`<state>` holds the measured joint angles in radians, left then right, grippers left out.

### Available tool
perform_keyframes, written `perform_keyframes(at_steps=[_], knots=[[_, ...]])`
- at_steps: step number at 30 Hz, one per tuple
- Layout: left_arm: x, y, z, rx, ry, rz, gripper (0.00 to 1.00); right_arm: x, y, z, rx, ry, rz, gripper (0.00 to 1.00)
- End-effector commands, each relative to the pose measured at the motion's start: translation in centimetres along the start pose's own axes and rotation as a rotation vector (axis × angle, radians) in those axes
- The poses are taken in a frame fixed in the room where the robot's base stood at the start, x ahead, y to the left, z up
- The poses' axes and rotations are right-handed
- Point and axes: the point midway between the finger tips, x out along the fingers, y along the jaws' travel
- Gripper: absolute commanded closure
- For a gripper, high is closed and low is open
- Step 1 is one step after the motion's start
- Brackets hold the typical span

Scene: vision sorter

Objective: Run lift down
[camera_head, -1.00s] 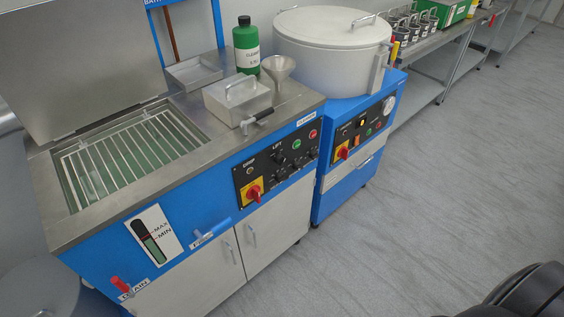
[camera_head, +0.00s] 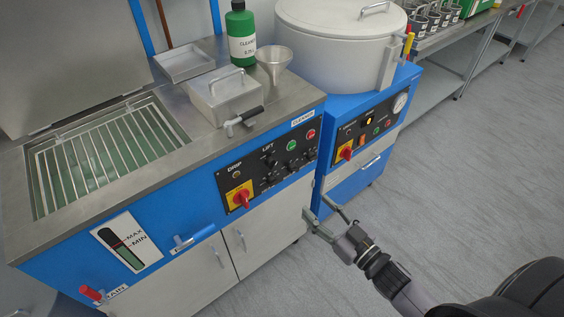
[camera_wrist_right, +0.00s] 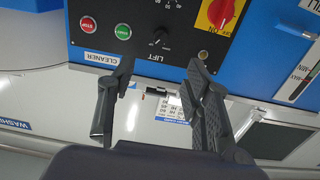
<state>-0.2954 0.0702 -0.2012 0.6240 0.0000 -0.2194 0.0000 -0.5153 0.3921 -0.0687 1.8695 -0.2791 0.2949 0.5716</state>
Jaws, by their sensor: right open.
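The blue cleaner machine has a black control panel (camera_head: 226,184) on its front. The small black lift knob (camera_head: 270,160) sits under the LIFT label; it also shows in the right wrist view (camera_wrist_right: 161,37), upside down. The wire lift rack (camera_head: 105,150) lies level in the open tank over greenish liquid. My right gripper (camera_head: 317,205) is open and empty, in front of the cabinet's right end, below and right of the panel. In the right wrist view its fingers (camera_wrist_right: 161,64) spread below the lift knob, apart from it. My left gripper is not in view.
A red and yellow main switch (camera_head: 240,196) and green and red buttons share the panel. A metal box (camera_head: 222,97), funnel (camera_head: 274,62) and green bottle (camera_head: 241,30) stand on top. A white round washer (camera_head: 335,50) stands at right. The floor in front is clear.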

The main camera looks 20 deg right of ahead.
Motion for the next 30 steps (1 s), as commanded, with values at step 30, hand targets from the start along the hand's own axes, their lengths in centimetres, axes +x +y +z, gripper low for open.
perform_keyframes(at_steps=[30], knots=[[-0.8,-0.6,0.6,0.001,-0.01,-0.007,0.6,16.9,-0.2,-0.7,0.0,0.011,-0.005,0.54]])
